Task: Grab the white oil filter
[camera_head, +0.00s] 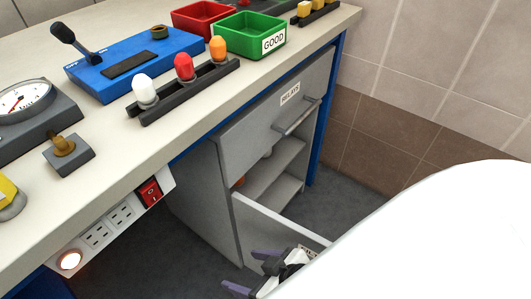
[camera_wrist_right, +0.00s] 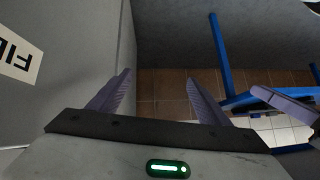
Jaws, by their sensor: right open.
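I cannot make out a white oil filter in either view. A grey lower drawer (camera_head: 280,222) of the cabinet carries a label partly hidden behind my right gripper. In the right wrist view a label (camera_wrist_right: 17,60) reading "FI" is on a grey panel. My right gripper (camera_head: 252,271) is open and empty, close to this panel, and its fingers (camera_wrist_right: 160,95) show apart with floor between them. Purple-grey finger-like parts at the right of the wrist view look like my left gripper (camera_wrist_right: 285,105); its opening is unclear. My white right arm hides the lower right of the head view.
A "RELAYS" drawer (camera_head: 285,100) with a handle is above open shelves (camera_head: 272,178) holding partly hidden items. The worktop (camera_head: 110,165) bears a rack (camera_head: 185,90) with white, red and orange-topped pieces, a green bin (camera_head: 250,35), a red bin (camera_head: 203,18) and a blue box (camera_head: 130,65).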

